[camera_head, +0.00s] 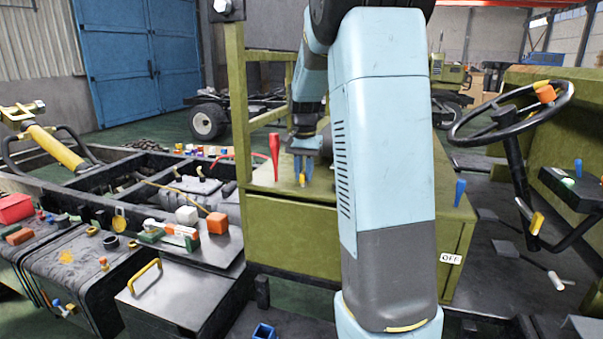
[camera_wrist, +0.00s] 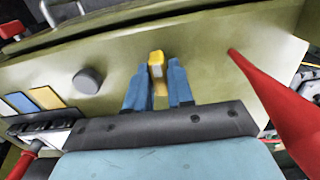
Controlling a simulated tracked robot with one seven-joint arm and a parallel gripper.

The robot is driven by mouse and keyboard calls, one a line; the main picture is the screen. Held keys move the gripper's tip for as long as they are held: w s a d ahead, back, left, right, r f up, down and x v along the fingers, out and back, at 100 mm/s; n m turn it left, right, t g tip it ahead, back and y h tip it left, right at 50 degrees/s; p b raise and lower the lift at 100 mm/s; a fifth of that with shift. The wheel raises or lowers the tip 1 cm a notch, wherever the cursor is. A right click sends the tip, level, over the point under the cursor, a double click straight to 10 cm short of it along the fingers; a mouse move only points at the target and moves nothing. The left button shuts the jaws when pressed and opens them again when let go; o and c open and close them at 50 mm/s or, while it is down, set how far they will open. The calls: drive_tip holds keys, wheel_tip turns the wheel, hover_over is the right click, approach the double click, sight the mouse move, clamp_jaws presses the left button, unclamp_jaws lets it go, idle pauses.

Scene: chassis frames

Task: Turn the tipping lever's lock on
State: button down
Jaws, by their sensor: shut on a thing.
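A small yellow piece (camera_wrist: 157,62), which looks like the lock, stands on the olive-green panel in the wrist view. It also shows as a small yellow spot in the head view (camera_head: 302,181). My gripper (camera_wrist: 157,76) has its two blue fingers on either side of the yellow piece and is shut on it. In the head view my gripper (camera_head: 303,168) points down at the top of the green box. A red lever (camera_head: 274,150) stands just left of it there; a red lever also rises at the right in the wrist view (camera_wrist: 272,92). The lock's setting cannot be read.
A blue lever (camera_head: 460,190) stands right of my arm, above an OFF label (camera_head: 451,258). A steering wheel (camera_head: 510,112) is at the right. A grey round knob (camera_wrist: 88,80) lies left of my fingers. My arm hides much of the green box.

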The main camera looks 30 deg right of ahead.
sight(304, 171)
idle(0.3)
drive_tip(key=c, duration=1.1)
unclamp_jaws()
drive_tip(key=shift+r, duration=0.1)
wheel_tip(304, 171, up, 14)
drive_tip(key=shift+f, duration=0.25)
drive_tip(key=s+a+n+t, duration=0.35)
drive_tip(key=s+a, duration=0.45)
drive_tip(key=s, duration=0.7)
drive_tip(key=s+a+f+n, duration=0.2)
drive_tip(key=s, duration=0.2)
drive_tip(key=s+a+f+n+t, duration=0.1)
drive_tip(key=s+a+f, duration=0.1)
drive_tip(key=s, duration=0.3)
drive_tip(key=s+a+f+n+t, duration=0.1)
drive_tip(key=s+a+f+n, duration=0.1)
drive_tip(key=s+f, duration=0.1)
drive_tip(key=shift+s+a+n, duration=0.25)
drive_tip(key=shift+s+n, duration=0.1)
drive_tip(key=shift+s, duration=0.5)
